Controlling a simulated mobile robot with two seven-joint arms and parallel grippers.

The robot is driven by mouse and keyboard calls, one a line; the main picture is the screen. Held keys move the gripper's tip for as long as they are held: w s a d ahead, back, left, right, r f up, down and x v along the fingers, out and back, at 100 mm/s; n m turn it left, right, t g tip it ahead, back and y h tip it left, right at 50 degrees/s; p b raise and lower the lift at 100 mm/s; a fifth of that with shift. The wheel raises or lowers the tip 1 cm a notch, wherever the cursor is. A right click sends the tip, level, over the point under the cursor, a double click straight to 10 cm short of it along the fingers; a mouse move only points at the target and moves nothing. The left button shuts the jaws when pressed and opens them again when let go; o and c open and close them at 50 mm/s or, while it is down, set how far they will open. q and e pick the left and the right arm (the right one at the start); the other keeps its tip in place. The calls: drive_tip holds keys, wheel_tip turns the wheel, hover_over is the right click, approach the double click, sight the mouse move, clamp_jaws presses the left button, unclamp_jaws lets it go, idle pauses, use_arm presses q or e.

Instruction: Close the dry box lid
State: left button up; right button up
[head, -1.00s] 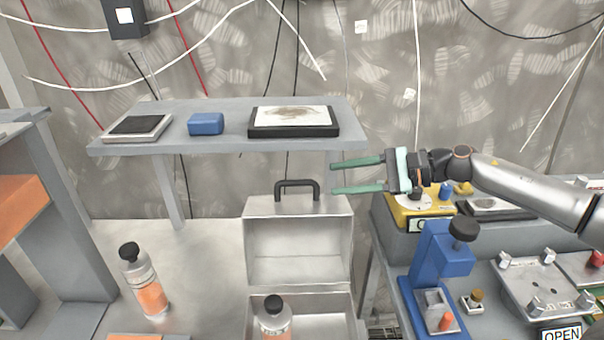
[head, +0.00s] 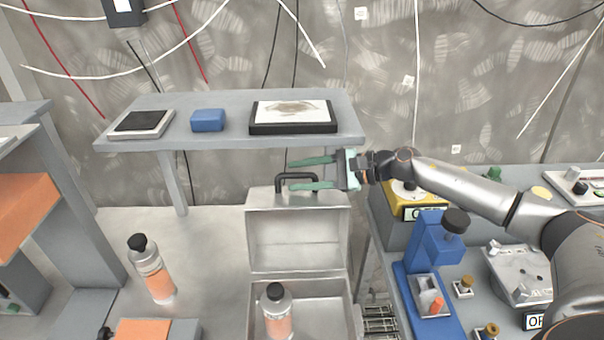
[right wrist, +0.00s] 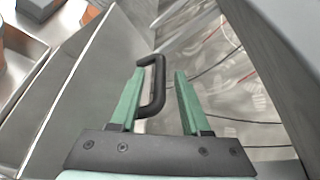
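The dry box is a silver metal case with its lid (head: 297,240) standing open and upright behind the box body (head: 343,292). A black handle (head: 296,178) sits on the lid's top edge. A bottle with an orange label (head: 277,318) stands in the box. My right gripper (head: 290,175) is open, its green fingers pointing left at the handle. In the right wrist view the handle (right wrist: 157,85) shows between the open fingers (right wrist: 158,90); I cannot tell whether they touch it. My left gripper is not in view.
A grey shelf (head: 225,142) with a framed picture (head: 293,116) and a blue block (head: 208,120) is behind and above the lid. Another orange-labelled bottle (head: 152,268) stands left of the box. A blue fixture (head: 432,250) stands to the right.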

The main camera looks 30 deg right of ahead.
clamp_jaws()
idle(1.2)
